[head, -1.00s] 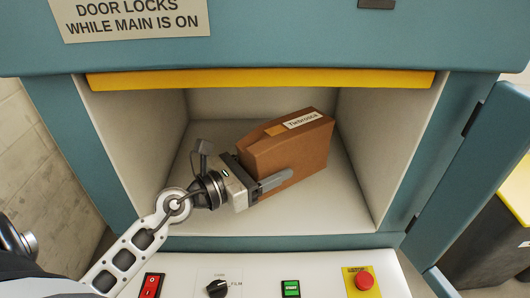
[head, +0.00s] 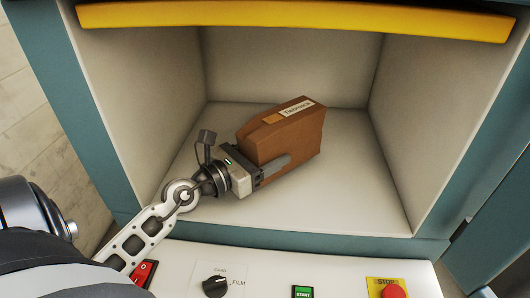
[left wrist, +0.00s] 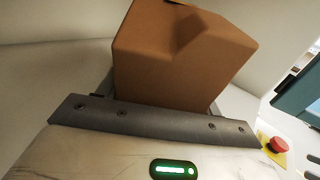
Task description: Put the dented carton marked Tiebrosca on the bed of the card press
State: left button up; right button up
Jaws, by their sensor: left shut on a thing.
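The brown carton (head: 284,135) with a white label on top is inside the press's open chamber, over the pale bed (head: 345,190). The label appears to read Tiebrosca. My left gripper (head: 270,170) comes in from the front left and is shut on the carton, one finger along its near side. In the left wrist view the carton (left wrist: 180,60) sits between the jaws, with a dent in its upper edge. I cannot tell whether its underside touches the bed. My right gripper is not in view.
A yellow bar (head: 300,20) crosses the top of the opening, with pale side walls at left and right. Below the opening, a front panel carries a red switch (head: 143,273), a dark knob (head: 215,286), a green start button (head: 303,292) and a red stop button (head: 393,291).

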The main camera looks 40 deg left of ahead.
pick_arm(q)
jog(key=shift+f, duration=0.4)
jog(key=shift+f+b, duration=0.15)
jog(key=shift+b, duration=0.2)
jog(key=shift+f+b, duration=0.35)
jog(key=shift+f, duration=0.05)
jog(key=shift+f, duration=0.1)
jog(key=o, duration=1.1)
jog(key=shift+o, duration=0.2)
